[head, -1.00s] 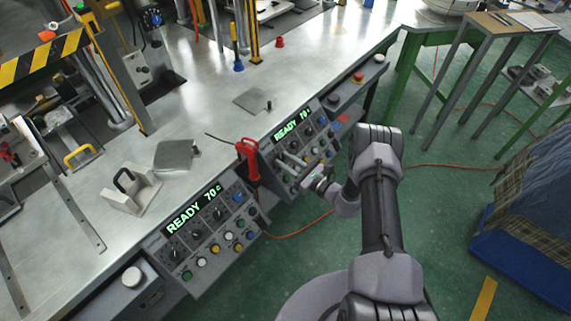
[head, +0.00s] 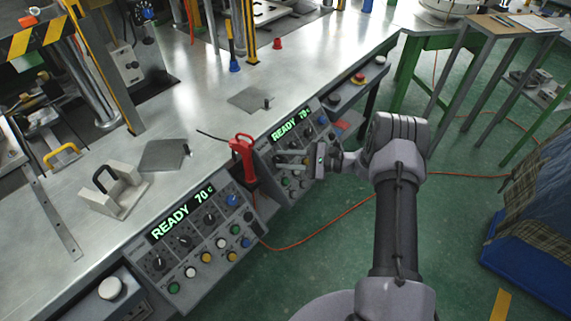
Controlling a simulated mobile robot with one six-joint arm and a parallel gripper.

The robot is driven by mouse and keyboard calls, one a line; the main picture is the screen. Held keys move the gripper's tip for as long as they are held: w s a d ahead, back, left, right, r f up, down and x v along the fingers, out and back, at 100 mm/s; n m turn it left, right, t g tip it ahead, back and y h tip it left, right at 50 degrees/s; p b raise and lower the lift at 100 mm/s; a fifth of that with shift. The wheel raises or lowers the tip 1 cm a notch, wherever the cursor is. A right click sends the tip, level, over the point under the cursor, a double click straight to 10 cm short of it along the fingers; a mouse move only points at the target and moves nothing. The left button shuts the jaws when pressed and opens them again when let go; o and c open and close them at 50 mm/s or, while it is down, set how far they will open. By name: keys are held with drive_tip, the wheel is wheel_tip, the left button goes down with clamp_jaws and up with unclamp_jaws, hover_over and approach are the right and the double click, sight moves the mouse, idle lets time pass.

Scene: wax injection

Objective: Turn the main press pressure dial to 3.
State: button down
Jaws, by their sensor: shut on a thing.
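Two grey control panels with dials and buttons are mounted along the bench front, each with a green READY 70 display: a nearer left panel (head: 205,245) and a farther right panel (head: 268,150). My gripper (head: 280,160) is at the right panel, its fingers reaching to the panel's left side. It is shut on a small dial there, and the fingers and wrist hide that dial. Its pointer and scale cannot be read. The left panel's dark dials (head: 185,242) are in clear view, but their scale numbers are too small to read.
A red-handled tool (head: 243,150) stands between the panels, close left of my gripper. The metal bench top (head: 205,100) carries a grey block with a black handle (head: 115,190) and flat plates. An orange cable (head: 330,218) lies on the green floor. A blue-based covered stack (head: 535,215) stands at right.

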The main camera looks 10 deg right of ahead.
drive_tip(key=shift+n+g, duration=0.5)
drive_tip(key=c, duration=1.1)
unclamp_jaws()
drive_tip(key=p+v, duration=0.3)
drive_tip(key=v, duration=1.4)
drive_tip(key=shift+s+d, duration=0.1)
drive_tip(key=shift+d, duration=0.1)
